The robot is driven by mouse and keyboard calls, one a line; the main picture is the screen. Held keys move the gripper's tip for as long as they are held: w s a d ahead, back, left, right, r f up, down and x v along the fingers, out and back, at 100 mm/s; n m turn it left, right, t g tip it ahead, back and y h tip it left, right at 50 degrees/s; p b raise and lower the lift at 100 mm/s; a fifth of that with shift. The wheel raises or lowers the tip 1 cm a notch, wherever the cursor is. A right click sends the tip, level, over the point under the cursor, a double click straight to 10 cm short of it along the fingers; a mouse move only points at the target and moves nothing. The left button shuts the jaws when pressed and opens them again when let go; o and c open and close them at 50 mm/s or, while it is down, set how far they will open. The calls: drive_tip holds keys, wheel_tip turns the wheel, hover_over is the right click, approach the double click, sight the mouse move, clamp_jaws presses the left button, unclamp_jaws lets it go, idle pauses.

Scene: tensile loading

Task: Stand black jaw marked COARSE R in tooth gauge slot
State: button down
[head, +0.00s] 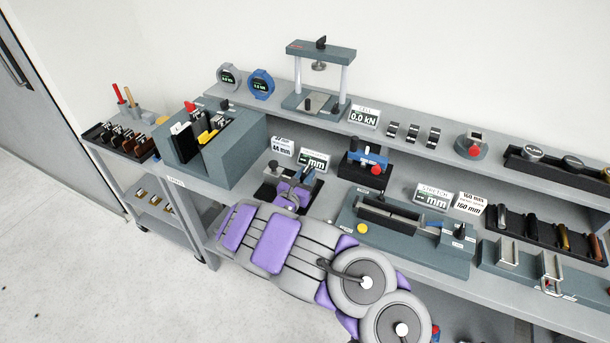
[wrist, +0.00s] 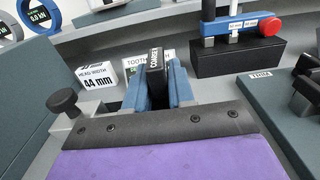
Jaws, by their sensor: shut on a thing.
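The black jaw (wrist: 155,72), with white lettering starting "COARSE", stands roughly upright in the wrist view, with blue-grey blocks close on both sides. My gripper (head: 293,193), purple with a black front edge, is shut on the jaw and hides its lower part. The tooth gauge (head: 268,191) is mostly covered by my gripper in the head view. A black knob (wrist: 63,99) on a grey mount shows left of the gripper in the wrist view. The tooth display (head: 314,162) stands just behind and shows no number. I cannot tell whether the jaw's foot is seated in the slot.
A sign reading 44 mm (head: 281,147) stands behind left. A grey-blue holder (head: 226,153) stands to the left and a black block with a blue clamp and red knob (head: 364,164) to the right. A long stretch fixture (head: 410,235) lies further right. A raised shelf (head: 393,141) runs behind.

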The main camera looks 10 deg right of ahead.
drive_tip(key=shift+f+b, duration=0.4)
drive_tip(key=shift+f, duration=0.25)
drive_tip(key=c, duration=0.9)
unclamp_jaws()
drive_tip(key=shift+s+f, duration=0.1)
drive_tip(key=p+v, duration=0.4)
drive_tip(key=v, duration=1.3)
drive_tip(key=shift+a, duration=0.25)
